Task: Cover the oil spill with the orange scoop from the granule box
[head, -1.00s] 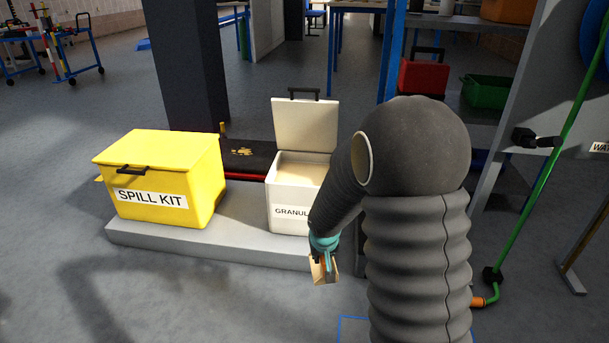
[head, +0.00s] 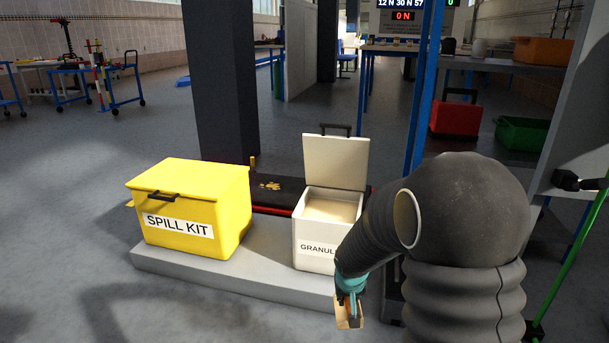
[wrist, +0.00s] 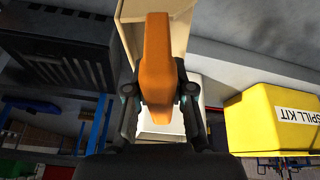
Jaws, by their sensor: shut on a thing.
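My gripper (head: 349,295) is shut on the handle of the orange scoop (wrist: 158,65). The orange handle fills the middle of the wrist view between the two black fingers. A pale beige part of the scoop (head: 347,316) shows below the gripper in the head view; I cannot tell how much granule lies in it. The white granule box (head: 313,258) stands open on a low grey plinth, lid up, with beige granules (head: 332,209) inside. My gripper is in front of the box, outside it. No oil spill is clearly visible; dark patches on the floor may be shadows.
A yellow spill kit box (head: 195,207) stands left of the granule box on the plinth (head: 240,280). A dark pillar (head: 222,80) rises behind. A shelf with a red box (head: 455,118) and a green crate (head: 522,134) is at right. The floor at left is open.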

